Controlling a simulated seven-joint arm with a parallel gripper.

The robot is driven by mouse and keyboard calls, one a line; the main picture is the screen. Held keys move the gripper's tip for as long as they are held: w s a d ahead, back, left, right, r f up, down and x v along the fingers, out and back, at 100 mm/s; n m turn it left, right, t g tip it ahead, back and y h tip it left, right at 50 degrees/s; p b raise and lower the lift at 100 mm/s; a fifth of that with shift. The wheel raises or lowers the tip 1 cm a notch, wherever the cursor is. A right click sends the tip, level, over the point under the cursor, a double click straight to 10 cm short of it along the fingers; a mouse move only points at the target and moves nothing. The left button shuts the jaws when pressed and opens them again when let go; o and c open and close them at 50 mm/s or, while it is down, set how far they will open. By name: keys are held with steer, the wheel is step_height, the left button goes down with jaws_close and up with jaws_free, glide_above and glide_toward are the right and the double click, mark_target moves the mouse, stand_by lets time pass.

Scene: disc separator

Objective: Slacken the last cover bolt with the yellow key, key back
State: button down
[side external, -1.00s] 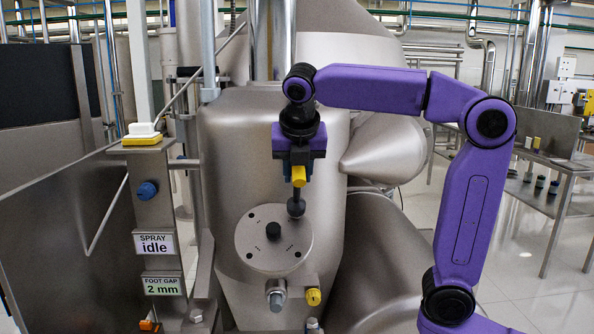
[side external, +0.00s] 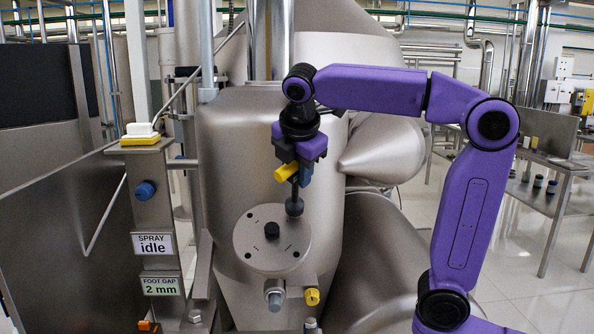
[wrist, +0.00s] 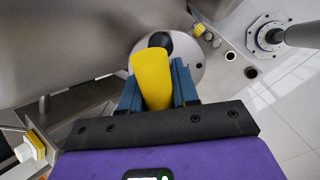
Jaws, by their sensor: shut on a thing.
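My gripper (side external: 291,170) is shut on the yellow key (side external: 286,171), whose dark shaft runs down to a round black socket end (side external: 294,208). The socket end is at the upper right rim of the round cover (side external: 255,248); I cannot see the bolt under it. The cover shows a black central knob (side external: 272,231) and small dark holes round its edge. In the wrist view the yellow key handle (wrist: 153,78) sits between my blue fingers, hiding most of the socket end and part of the cover (wrist: 190,70).
Below the cover are a grey-capped fitting (side external: 274,296) and a yellow knob (side external: 312,297). A post on the left carries a sign reading "SPRAY idle" (side external: 153,243), one reading "FOOT GAP 2 mm" (side external: 160,285), and a blue knob (side external: 146,190). A side table (side external: 545,190) stands at right.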

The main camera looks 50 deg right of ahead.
steer(key=shift+m, duration=0.6)
steer(key=shift+f, duration=0.1)
steer(key=shift+w+d+f, duration=0.15)
steer(key=shift+d+f, duration=0.05)
steer(key=shift+f, duration=0.1)
steer(key=n, duration=0.5)
steer(key=shift+w, duration=0.1)
steer(key=shift+a+r+n, duration=0.1)
steer(key=shift+n, duration=0.9)
steer(key=n, duration=0.3)
steer(key=shift+n, duration=0.3)
steer(key=n, duration=0.3)
steer(key=shift+w+a, duration=0.1)
